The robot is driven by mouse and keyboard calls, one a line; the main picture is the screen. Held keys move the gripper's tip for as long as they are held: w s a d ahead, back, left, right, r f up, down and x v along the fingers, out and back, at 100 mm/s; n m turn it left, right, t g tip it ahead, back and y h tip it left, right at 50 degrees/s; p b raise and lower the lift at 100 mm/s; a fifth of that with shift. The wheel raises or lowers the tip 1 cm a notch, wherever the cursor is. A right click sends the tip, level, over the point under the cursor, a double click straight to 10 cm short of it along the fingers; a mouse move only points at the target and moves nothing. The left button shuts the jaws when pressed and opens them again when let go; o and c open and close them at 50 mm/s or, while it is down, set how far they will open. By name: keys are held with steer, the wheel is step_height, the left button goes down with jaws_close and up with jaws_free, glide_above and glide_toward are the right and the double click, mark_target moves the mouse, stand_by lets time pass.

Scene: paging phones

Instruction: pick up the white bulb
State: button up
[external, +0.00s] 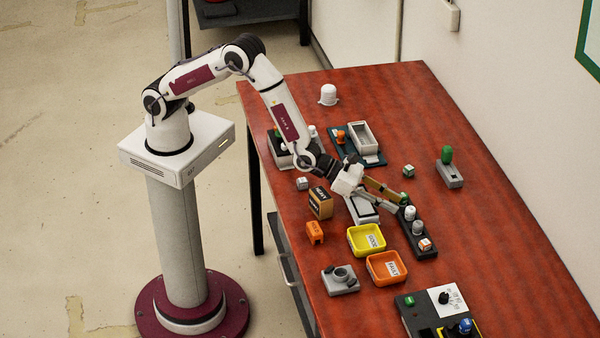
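My gripper (399,203) reaches low over the strip's far end, just beyond the nearer-to-gripper bulb. Its two fingers look spread apart, but a small green piece (407,198) shows at the tips. I cannot tell whether the fingers touch it. Another white, dome-shaped thing (328,95) stands alone at the table's far end.
A white-and-orange cube (425,244) sits on the strip's near end. Yellow (366,241) and orange (386,268) trays lie left of the strip. A grey block with a green bulb (447,158) stands beyond it. The table right of the strip is clear.

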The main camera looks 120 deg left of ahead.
mark_target(404, 209)
steer(key=shift+x, duration=2.5)
steer(key=shift+s+f, duration=0.1)
steer(key=c, duration=0.6)
